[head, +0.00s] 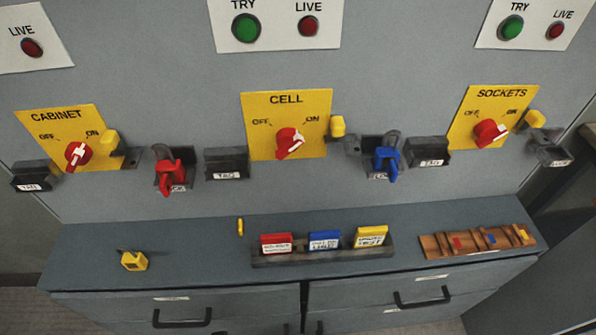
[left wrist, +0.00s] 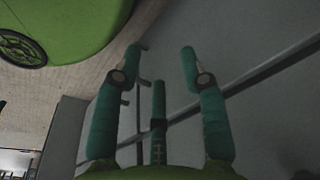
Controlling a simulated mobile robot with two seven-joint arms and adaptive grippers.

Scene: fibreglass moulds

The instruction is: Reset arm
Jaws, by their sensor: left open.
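Neither of my arms shows in the head view. In the left wrist view my left gripper (left wrist: 160,68) has its teal fingers spread apart with nothing between them. It is open and points at a plain grey surface (left wrist: 245,45) crossed by a dark line. No padlock, tag or switch shows near the fingers. My right gripper is in neither view.
The panel has the CABINET (head: 65,125), CELL (head: 270,100) and SOCKETS (head: 515,98) switches. Below, a worktop (head: 190,240) carries a yellow padlock (head: 133,260), a tag rack (head: 325,257) and a wooden board (head: 475,242). Drawer handles (head: 182,319) stick out in front.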

